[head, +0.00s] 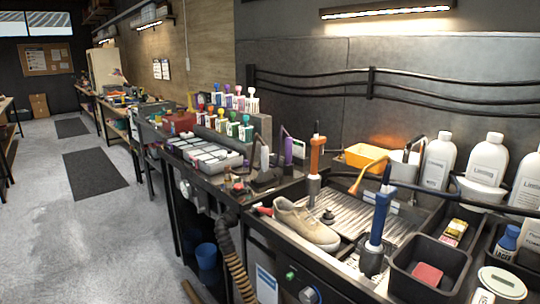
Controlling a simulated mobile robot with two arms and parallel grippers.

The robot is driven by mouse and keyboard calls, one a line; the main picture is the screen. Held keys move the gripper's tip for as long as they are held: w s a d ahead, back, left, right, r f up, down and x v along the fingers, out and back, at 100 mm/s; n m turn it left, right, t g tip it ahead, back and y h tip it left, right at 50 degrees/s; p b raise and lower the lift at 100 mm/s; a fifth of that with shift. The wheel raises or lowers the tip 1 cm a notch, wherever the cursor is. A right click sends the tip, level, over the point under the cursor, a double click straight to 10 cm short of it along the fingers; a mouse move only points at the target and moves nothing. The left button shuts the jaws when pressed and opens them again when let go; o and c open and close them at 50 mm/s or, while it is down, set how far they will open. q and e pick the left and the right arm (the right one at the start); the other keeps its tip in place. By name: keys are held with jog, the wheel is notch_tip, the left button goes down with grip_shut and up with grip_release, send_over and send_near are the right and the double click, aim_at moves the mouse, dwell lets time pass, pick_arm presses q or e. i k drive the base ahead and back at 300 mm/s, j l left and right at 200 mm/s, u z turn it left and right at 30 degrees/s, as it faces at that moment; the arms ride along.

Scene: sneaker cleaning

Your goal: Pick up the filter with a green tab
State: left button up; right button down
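Several small white pieces with coloured tops stand in a stepped grey rack (262,128) on the bench, left of the middle of the head view. A green-topped piece (233,128) seems to stand in the front row, among tops of other colours. They are too small to tell for certain which one is the filter with a green tab. Neither of my grippers shows in the head view.
An orange-handled tool (316,158) and a blue-handled tool (379,220) stand upright nearby. White bottles (437,162) and black bins (428,262) are at right. The floor (110,235) at left is open.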

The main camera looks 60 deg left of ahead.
aim_at(299, 147)
jog(key=u, duration=1.6)
